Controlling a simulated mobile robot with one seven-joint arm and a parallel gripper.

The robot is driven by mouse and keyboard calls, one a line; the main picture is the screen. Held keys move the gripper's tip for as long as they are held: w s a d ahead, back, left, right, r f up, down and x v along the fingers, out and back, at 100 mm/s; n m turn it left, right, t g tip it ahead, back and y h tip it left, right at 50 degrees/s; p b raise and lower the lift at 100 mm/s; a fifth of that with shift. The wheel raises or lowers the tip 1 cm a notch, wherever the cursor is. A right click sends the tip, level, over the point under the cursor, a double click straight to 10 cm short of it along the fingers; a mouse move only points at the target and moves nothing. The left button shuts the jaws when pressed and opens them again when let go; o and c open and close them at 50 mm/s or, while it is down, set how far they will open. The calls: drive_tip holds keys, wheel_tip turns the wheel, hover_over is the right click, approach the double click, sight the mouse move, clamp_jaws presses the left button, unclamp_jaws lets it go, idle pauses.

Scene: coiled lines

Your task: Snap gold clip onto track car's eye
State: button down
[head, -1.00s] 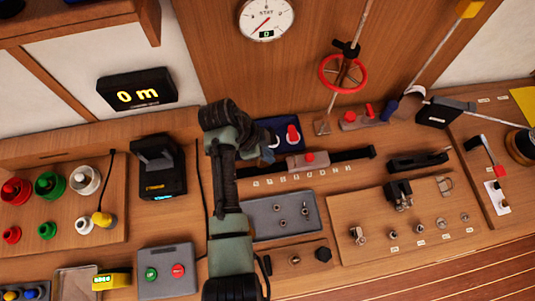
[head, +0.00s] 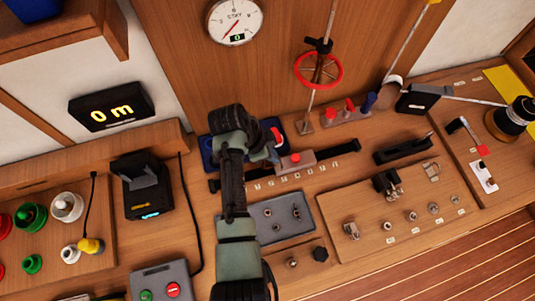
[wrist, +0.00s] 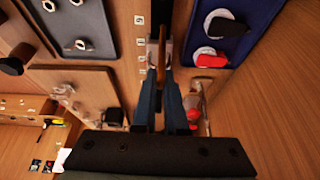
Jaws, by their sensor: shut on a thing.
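My gripper (wrist: 160,88) shows in the wrist view as two blue fingers, shut on a narrow gold-brown piece, which I take as the gold clip (wrist: 152,77). The head view hides most of the clip behind my arm. The track car (head: 296,162) is a grey block with a red button, on the black track (head: 340,150). My gripper (head: 272,152) is at the car's left end, close to it. In the wrist view a small grey metal part lies just beyond the fingertips; I cannot tell whether it is the car's eye or whether the clip touches it.
A blue tray (wrist: 252,12) with a red and a black fitting lies beside the track. A grey tray (head: 265,228) with several small metal parts lies in front. A red handwheel (head: 318,71) on a slanted rod stands behind. A panel of fittings (head: 350,205) lies right.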

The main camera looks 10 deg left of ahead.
drive_tip(key=shift+d+f, duration=0.1)
drive_tip(key=shift+d, duration=0.4)
drive_tip(key=shift+s+d+f, duration=0.1)
drive_tip(key=shift+d+f, duration=0.05)
idle(0.6)
drive_tip(key=shift+d, duration=0.4)
